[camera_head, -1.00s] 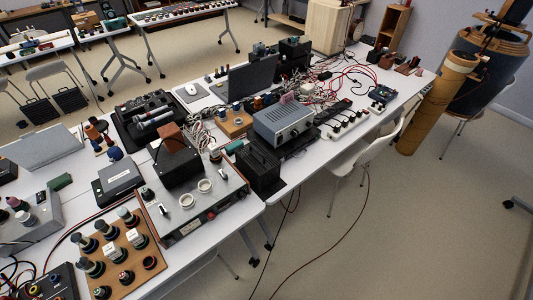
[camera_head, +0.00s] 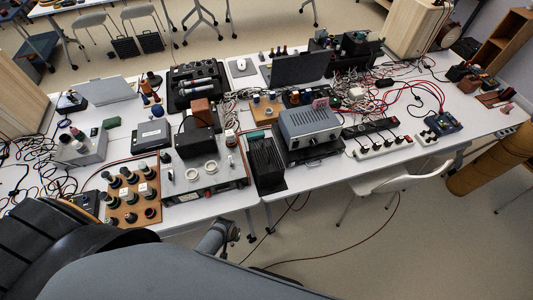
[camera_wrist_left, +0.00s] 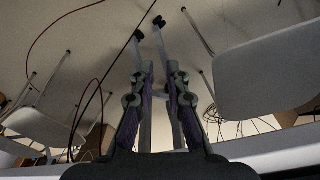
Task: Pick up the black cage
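The black cage seems to be the black box with a ribbed top (camera_head: 266,165) near the front edge of the table in the head view. It stands upright, between a grey-fronted device and a blue-grey metal box. My left gripper (camera_wrist_left: 159,68) shows in the wrist view with its two fingers apart and nothing between them. The wrist view shows floor, chair seats and metal legs beyond the fingers, and no cage. In the head view my arm fills the lower left, with a grey part below the table's front edge. My right gripper is in neither view.
The blue-grey metal box (camera_head: 312,128) stands close right of the cage, and the grey-fronted device (camera_head: 203,172) stands to its left. A white power strip (camera_head: 384,147) lies farther right. A white chair (camera_head: 390,182) stands at the front. Cables hang below the table edge.

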